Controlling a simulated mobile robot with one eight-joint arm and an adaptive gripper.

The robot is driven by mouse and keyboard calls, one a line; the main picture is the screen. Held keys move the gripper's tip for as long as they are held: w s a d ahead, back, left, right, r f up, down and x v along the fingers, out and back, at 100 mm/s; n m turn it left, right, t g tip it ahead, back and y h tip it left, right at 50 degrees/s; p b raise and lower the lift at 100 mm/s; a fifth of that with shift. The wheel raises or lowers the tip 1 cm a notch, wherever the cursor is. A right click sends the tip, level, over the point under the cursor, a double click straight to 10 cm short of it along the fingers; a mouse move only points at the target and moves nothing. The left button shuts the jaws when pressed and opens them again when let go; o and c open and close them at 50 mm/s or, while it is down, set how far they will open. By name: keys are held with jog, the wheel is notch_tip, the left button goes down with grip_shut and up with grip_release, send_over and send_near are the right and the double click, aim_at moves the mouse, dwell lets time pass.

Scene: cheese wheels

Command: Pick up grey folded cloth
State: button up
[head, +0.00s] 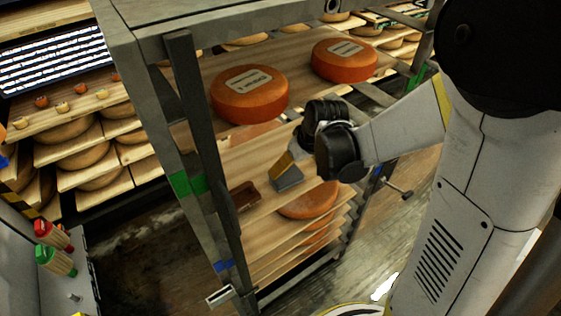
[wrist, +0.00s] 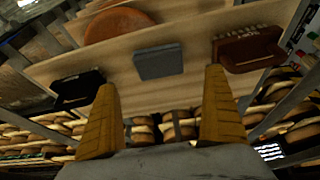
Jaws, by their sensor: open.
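The grey folded cloth (wrist: 158,62) lies flat on a wooden shelf, seen in the wrist view as a small grey rectangle between and beyond my fingertips. In the head view the cloth (head: 287,178) lies on a shelf of the metal rack, just below my gripper. My gripper (wrist: 160,105) shows two yellow fingers spread apart with nothing between them. In the head view my gripper (head: 284,161) is partly hidden by my wrist, with one yellow finger visible close to the cloth. I cannot tell whether they touch.
The shelf above holds two orange wheels (head: 249,94) (head: 344,60). A grey rack post (head: 205,150) stands at the left.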

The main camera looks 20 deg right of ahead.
aim_at(287, 174)
jog(key=b+x, duration=0.1)
jog(key=x, duration=0.2)
jog(key=b+x, duration=0.2)
jog(key=x, duration=0.1)
jog(key=b+x, duration=0.1)
jog(key=x, duration=0.3)
jog(key=shift+w, duration=0.4)
jog(key=shift+d+r, duration=0.1)
jog(key=shift+r, duration=0.05)
jog(key=c, duration=0.9)
